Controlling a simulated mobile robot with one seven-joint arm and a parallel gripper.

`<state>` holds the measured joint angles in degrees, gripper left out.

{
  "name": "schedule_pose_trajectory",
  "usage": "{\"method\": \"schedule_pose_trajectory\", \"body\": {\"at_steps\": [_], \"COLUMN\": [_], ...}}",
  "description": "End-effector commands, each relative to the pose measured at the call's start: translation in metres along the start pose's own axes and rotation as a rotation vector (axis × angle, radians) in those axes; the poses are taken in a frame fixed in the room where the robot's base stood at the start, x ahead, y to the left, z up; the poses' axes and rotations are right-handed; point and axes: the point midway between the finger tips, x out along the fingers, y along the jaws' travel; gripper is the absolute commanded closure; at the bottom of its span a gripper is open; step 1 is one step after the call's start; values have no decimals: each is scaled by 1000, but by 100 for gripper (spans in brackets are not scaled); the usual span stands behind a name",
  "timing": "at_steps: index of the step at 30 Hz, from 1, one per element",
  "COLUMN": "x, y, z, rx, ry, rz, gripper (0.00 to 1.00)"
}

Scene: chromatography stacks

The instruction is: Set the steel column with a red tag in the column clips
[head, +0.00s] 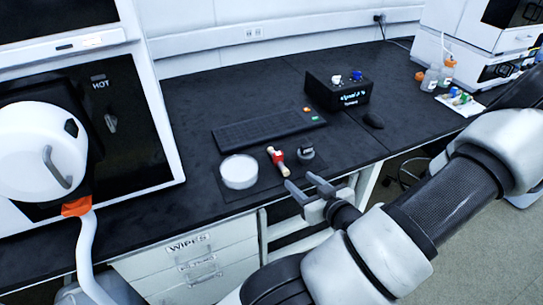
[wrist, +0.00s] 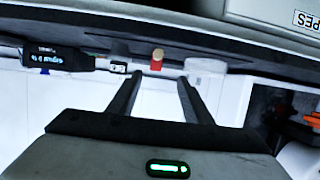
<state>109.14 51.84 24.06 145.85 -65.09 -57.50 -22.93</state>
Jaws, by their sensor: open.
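The column (head: 277,157) lies on a dark mat on the black bench, its ends pale tan and a red tag around its middle. In the wrist view the red-tagged column (wrist: 157,60) shows end-on, beyond and between my fingertips. My gripper (head: 299,181) is open and empty at the bench's front edge, to the right and front of the column and apart from it. Its two fingers also show in the wrist view (wrist: 160,78). A small pale fitting (head: 110,122) is on the black panel marked HOT at left; I cannot tell whether it is the column clips.
A white round dish (head: 239,171) stands left of the column and a small dark grey object (head: 306,151) right of it. Behind are a keyboard (head: 268,130) and a black box with a display (head: 338,93). A mouse (head: 373,120) lies right.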

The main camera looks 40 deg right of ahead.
Motion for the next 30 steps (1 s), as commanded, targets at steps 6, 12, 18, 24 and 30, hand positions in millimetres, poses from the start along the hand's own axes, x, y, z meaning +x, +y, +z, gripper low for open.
{"method": "schedule_pose_trajectory", "body": {"at_steps": [6, 12, 18, 24, 30], "x": [9, 42, 82, 110, 124], "y": [3, 4, 4, 6, 6], "z": [2, 4, -5, -7, -8], "rx": [13, 11, 17, 17, 17], "ry": [46, 44, 44, 42, 42], "rz": [24, 24, 21, 23, 24], "gripper": [55, 55, 55, 55, 55]}}
